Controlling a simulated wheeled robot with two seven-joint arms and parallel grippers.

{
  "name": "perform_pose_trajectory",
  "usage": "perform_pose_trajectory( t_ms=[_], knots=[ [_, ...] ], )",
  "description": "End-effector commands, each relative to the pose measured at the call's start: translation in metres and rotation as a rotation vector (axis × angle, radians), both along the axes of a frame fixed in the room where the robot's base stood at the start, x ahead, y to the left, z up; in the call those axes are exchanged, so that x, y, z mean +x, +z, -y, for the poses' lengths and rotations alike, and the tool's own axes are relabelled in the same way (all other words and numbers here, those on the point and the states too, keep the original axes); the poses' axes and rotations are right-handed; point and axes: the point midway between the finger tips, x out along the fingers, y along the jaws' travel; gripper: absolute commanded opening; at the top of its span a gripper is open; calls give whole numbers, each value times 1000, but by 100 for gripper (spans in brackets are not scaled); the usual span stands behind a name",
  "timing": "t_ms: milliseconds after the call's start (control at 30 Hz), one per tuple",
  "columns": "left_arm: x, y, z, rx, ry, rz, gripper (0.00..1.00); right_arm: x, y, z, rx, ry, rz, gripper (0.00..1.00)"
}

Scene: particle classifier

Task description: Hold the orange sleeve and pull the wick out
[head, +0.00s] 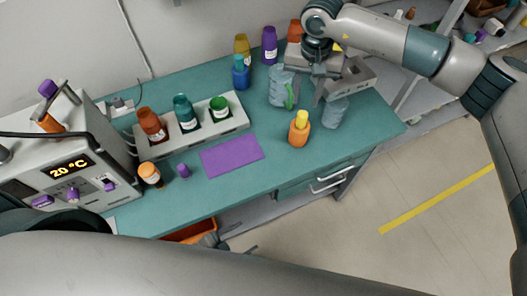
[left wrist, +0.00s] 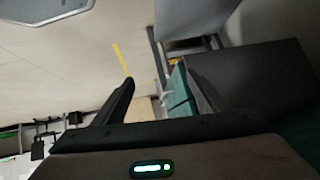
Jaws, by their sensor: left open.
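An orange bottle-shaped sleeve (head: 298,137) stands upright on the teal table, right of the middle in the head view. A yellow piece (head: 302,117), which looks like the wick, sticks out of its top. My right gripper (head: 305,90) hangs above the table behind the sleeve, close to the clear beakers and apart from the sleeve. Its finger gap is unclear. My left gripper (head: 235,247) is low, in front of the table edge, away from the sleeve. In the left wrist view its two dark fingers (left wrist: 158,92) are apart with nothing between them.
Clear beakers (head: 334,113) stand near the sleeve. A blue bottle (head: 240,76) and other bottles are at the back. A rack (head: 177,152) holds several bottles. A purple mat (head: 232,155) lies flat left of the sleeve. A control box (head: 80,185) stands at the left.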

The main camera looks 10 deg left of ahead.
Motion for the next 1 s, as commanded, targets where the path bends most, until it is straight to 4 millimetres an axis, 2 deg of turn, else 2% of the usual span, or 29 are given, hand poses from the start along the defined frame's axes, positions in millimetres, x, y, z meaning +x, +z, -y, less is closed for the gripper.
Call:
perform_pose_trajectory(
  t_ms=[33,100,267,400,500,733,1000],
  knots=[
    [-2,22,13,-28,-34,33,67,0,0,0,0,0,0,31],
    [-4,51,31,-68,-74,78,67,0,0,0,0,0,0,31],
    [-16,120,68,-164,-157,167,67,0,0,0,0,0,0,31],
    [-22,185,95,-253,-218,226,67,0,0,0,0,0,0,31],
    [-8,225,107,-302,-246,229,67,0,0,0,0,0,0,31],
    [51,245,97,-288,-175,165,67,0,0,0,0,0,0,31],
    [133,266,64,-260,25,139,67,0,0,0,0,0,0,31]
  ],
)
